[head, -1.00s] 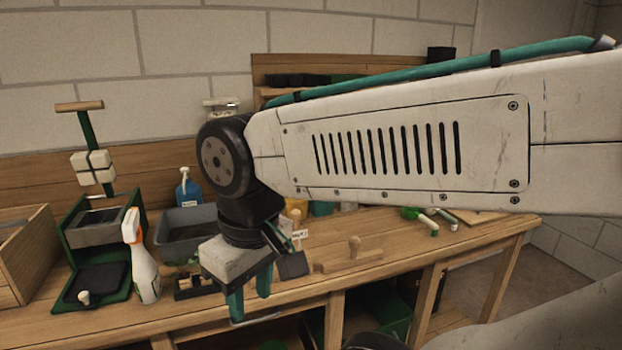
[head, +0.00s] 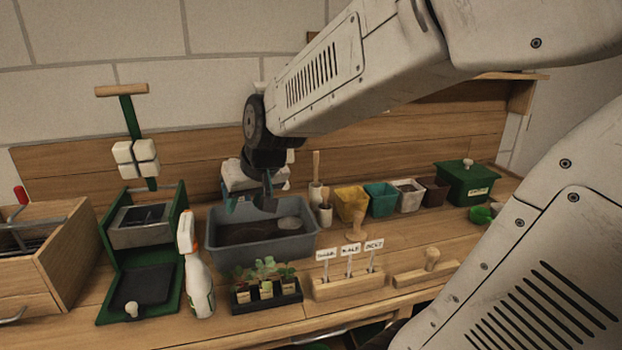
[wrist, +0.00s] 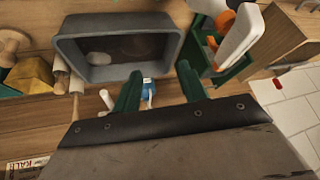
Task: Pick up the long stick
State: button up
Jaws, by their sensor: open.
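Two pale wooden sticks stand upright beside the grey tray's right end in the head view; the farther, taller one (head: 316,166) looks like the long stick. The shorter one (head: 325,196) stands in front of it. Both also show at the left of the wrist view. My gripper (head: 250,206) is over the back of the grey tray (head: 293,240), to the left of the sticks and apart from them. In the wrist view its green fingers (wrist: 158,76) are spread, with nothing held between them. A blue-and-white object (wrist: 148,88) shows beyond them.
A white spray bottle (head: 198,280), a green press (head: 150,265) and a seedling tray (head: 266,297) stand left and in front. Yellow (head: 352,203) and teal (head: 381,199) pots stand right of the sticks. A label block (head: 348,286) is at the front. A wooden wall backs the bench.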

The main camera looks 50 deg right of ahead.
jog(key=w+d+f+m+t+h, duration=0.2)
jog(key=w+d+m+h, duration=0.1)
jog(key=w+d, duration=0.7)
jog(key=m+h, duration=0.4)
jog(key=h, duration=0.3)
send_near(316, 160)
jog(key=x, duration=0.5)
jog(key=shift+s+d+f, duration=0.15)
jog(key=shift+d+f, duration=0.05)
jog(key=shift+f, duration=0.1)
jog(key=x, duration=0.7)
jog(key=shift+w+d+r, duration=0.15)
jog(key=shift+w, duration=0.25)
grip_shut()
